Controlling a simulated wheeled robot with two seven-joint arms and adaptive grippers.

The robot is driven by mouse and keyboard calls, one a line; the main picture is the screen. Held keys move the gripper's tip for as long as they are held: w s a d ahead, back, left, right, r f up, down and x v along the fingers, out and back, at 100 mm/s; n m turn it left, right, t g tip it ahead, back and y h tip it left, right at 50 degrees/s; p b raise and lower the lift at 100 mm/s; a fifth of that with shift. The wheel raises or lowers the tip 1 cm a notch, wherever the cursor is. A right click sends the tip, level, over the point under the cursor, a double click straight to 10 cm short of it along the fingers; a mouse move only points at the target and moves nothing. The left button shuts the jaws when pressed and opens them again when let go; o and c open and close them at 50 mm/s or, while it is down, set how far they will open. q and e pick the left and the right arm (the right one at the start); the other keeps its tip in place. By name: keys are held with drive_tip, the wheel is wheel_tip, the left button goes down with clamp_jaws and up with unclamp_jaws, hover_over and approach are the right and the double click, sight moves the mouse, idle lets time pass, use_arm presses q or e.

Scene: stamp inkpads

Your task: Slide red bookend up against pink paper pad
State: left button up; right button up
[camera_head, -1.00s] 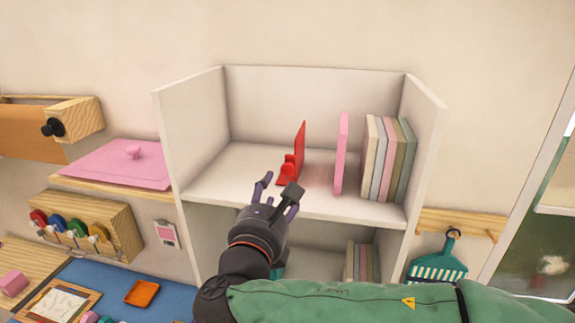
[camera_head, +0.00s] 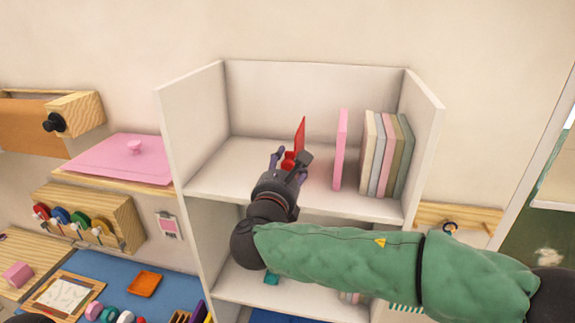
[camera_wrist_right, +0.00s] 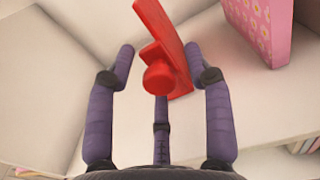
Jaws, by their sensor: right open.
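The red bookend (camera_head: 300,136) stands upright on the top shelf of the white shelf unit, and its round red knob faces my right wrist view (camera_wrist_right: 160,76). The pink paper pad (camera_head: 340,150) stands upright to its right, with a gap of bare shelf between them. It also shows at the upper right of the right wrist view (camera_wrist_right: 262,30). My right gripper (camera_head: 290,159) is open at the front of the bookend. In the right wrist view its fingers (camera_wrist_right: 168,62) are spread on either side of the knob, and I cannot tell whether they touch it.
Several books (camera_head: 386,155) stand right of the pad, against the unit's right wall (camera_head: 424,150). The top shelf (camera_head: 225,170) is bare left of the bookend. A pink-topped box (camera_head: 120,160) sits outside the unit's left wall.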

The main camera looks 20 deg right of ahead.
drive_tip(key=shift+c, duration=0.3)
clamp_jaws()
drive_tip(key=shift+s+d+b, duration=0.2)
drive_tip(key=shift+s+d, duration=0.2)
drive_tip(key=shift+d, duration=0.25)
drive_tip(key=shift+s+d+b, duration=0.2)
drive_tip(key=shift+s+d, duration=0.2)
drive_tip(key=shift+d, duration=0.3)
drive_tip(key=shift+s+d+b, duration=0.2)
drive_tip(key=shift+s+d, duration=0.2)
drive_tip(key=shift+d, duration=0.25)
drive_tip(key=shift+r, duration=0.1)
drive_tip(key=shift+o, duration=0.3)
unclamp_jaws()
drive_tip(key=shift+a, duration=0.1)
drive_tip(key=shift+s+a, duration=0.35)
drive_tip(key=v, duration=1.1)
